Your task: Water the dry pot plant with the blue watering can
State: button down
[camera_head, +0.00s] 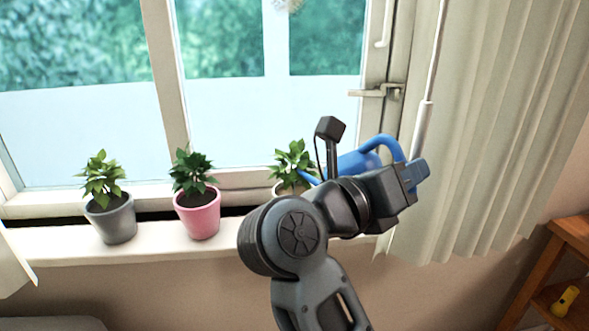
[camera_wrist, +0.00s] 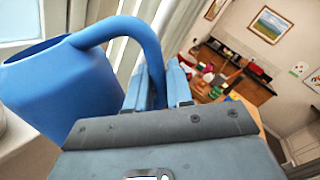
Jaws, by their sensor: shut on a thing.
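The blue watering can (camera_head: 358,162) is at the right end of the sill, partly hidden behind my arm. My gripper (camera_head: 416,173) is shut on its handle. In the wrist view, the can's body (camera_wrist: 62,92) is at left and its handle curves down between the fingers (camera_wrist: 165,86). Its thin spout points left, close to the plant (camera_head: 292,160) in a pale pot, mostly hidden by my arm. A dark green plant in a pink pot (camera_head: 199,217) stands mid-sill. A yellowish-green plant in a grey pot (camera_head: 112,222) stands at left. I cannot tell which is dry.
The window frame (camera_head: 168,80) and its handle (camera_head: 370,93) are behind the pots. A pale curtain (camera_head: 500,130) hangs close to the right of my gripper. The sill (camera_head: 140,250) has a narrow clear front edge. A wooden shelf (camera_head: 573,232) stands at far right.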

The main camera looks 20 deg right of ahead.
jog(key=shift+r, duration=0.15)
jog(key=shift+w+a+r+n, duration=0.1)
jog(key=shift+w+r+n, duration=0.1)
jog(key=shift+r, duration=0.2)
jog(key=shift+w+r+n, duration=0.15)
jog(key=shift+r+n, duration=0.05)
jog(key=shift+r, duration=0.2)
jog(key=shift+f+b, duration=0.1)
jog(key=shift+b, duration=0.25)
jog(key=shift+m+b, duration=0.5)
jog(key=shift+b, duration=0.15)
jog(key=shift+m+b, duration=0.5)
jog(key=shift+b, duration=0.2)
jog(key=r+m+b, duration=0.1)
jog(key=m+b, duration=0.1)
jog(key=b, duration=0.1)
jog(key=shift+m+b, duration=0.3)
jog(key=shift+b, duration=0.05)
jog(key=r+m+b, duration=0.1)
jog(key=m+b, duration=0.1)
jog(key=b, duration=0.1)
jog(key=shift+r+m, duration=0.1)
jog(key=shift+m, duration=0.2)
jog(key=shift+r+m+b, duration=0.4)
jog(key=shift+r+m, duration=0.1)
